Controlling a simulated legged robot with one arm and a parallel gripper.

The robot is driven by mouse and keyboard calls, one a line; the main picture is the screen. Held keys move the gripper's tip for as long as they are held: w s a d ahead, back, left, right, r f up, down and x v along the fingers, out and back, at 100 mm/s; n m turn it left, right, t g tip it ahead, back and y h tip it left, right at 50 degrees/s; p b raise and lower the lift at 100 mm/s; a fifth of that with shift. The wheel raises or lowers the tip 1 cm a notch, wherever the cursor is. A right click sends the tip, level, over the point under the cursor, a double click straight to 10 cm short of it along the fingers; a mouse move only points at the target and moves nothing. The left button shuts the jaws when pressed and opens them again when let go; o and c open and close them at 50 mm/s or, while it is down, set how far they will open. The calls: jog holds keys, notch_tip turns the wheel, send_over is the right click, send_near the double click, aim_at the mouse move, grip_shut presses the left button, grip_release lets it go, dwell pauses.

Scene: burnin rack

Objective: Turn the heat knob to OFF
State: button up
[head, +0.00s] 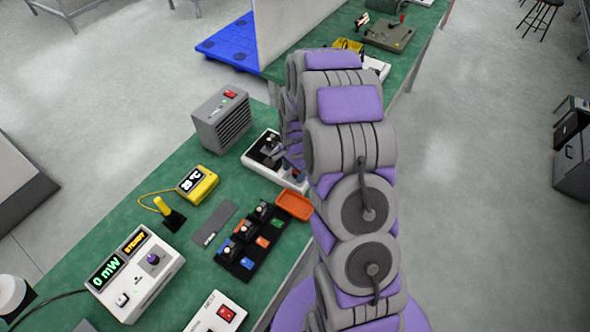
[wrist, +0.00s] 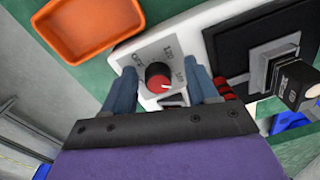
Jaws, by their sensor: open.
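The heat knob (wrist: 157,74) is red on a pale plate of a white device (wrist: 112,54). Lettering around it includes OFF at the upper left; other marks sit above and to the right. A white mark shows on the knob's lower right, not on the OFF side. My gripper (wrist: 160,78) is open, with one blue-grey finger on each side of the knob and visible gaps between. Whether the fingers are at knob height is unclear.
An orange tray (wrist: 75,25) lies beside the device. A dark block with a black clamp-like part (wrist: 270,65) stands to the right. In the head view, a grey finned box (head: 221,120), yellow thermometer (head: 197,186) and power meter (head: 135,272) share the green bench.

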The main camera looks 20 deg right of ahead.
jog(key=shift+d, duration=0.1)
jog(key=shift+c, duration=1)
jog(key=shift+d+f, duration=0.1)
jog(key=shift+d, duration=0.65)
jog(key=c, duration=0.4)
jog(key=shift+a, duration=0.15)
jog(key=c, duration=0.3)
jog(key=shift+a, duration=0.2)
jog(key=shift+c, duration=0.8)
